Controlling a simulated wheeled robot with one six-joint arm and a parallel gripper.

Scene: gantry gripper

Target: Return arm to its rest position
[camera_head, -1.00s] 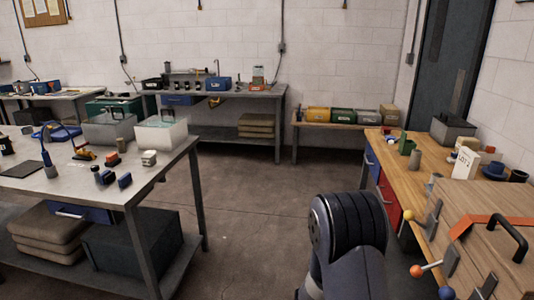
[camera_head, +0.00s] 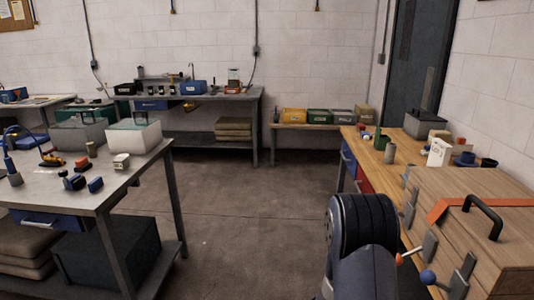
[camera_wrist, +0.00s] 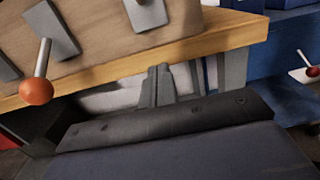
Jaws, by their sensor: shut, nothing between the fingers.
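My arm (camera_head: 362,245) shows in the head view as a dark rounded link at the lower middle right, beside the right-hand wooden workbench. My gripper (camera_wrist: 158,86) shows in the wrist view as two narrow grey fingers close together, with nothing between them. It is in front of the wooden bench edge (camera_wrist: 220,42). An orange-red ball-ended lever (camera_wrist: 36,90) is to its left, apart from it. The gripper is hidden in the head view.
A wooden box with a black handle (camera_head: 483,218) and levers stands on the right bench, close to my arm. A metal table (camera_head: 110,187) with bins stands at left. Open floor (camera_head: 235,215) lies between. A second bench (camera_head: 225,96) stands at the back.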

